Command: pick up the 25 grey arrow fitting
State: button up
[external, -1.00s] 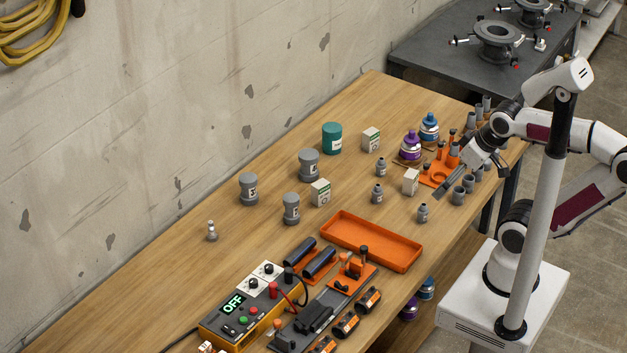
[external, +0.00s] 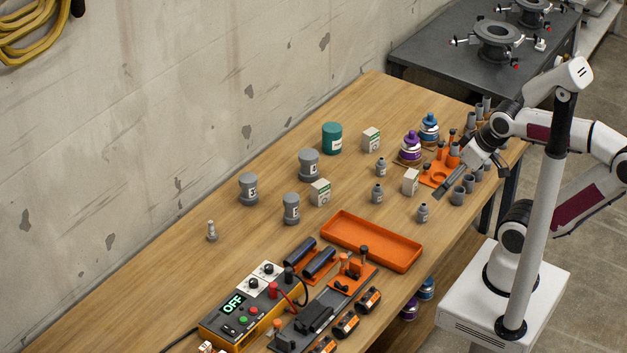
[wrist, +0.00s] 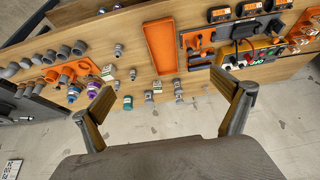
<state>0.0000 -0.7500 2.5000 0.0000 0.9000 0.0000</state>
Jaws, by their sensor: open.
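Several grey fittings stand upright on the wooden bench. Three larger ones with white labels are the back fitting (external: 309,165), the left fitting (external: 249,189) and the front fitting (external: 291,209). Smaller grey ones include one near the orange tray (external: 422,213), a middle one (external: 377,194) and one behind it (external: 381,168). The label print is too small to tell which is the 25 arrow fitting. My gripper (external: 441,192) is open and empty above the right part of the bench, apart from the fittings. Its spread fingers show in the wrist view (wrist: 162,84).
An orange tray (external: 371,241) lies at the front. White boxes (external: 320,193), a teal cylinder (external: 332,138) and purple (external: 410,147) and blue (external: 429,127) bottles stand around. A control box (external: 254,306) is at front left. The bench's far left is mostly clear.

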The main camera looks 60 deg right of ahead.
jog(key=c, duration=1.4)
jog(key=shift+o, duration=0.2)
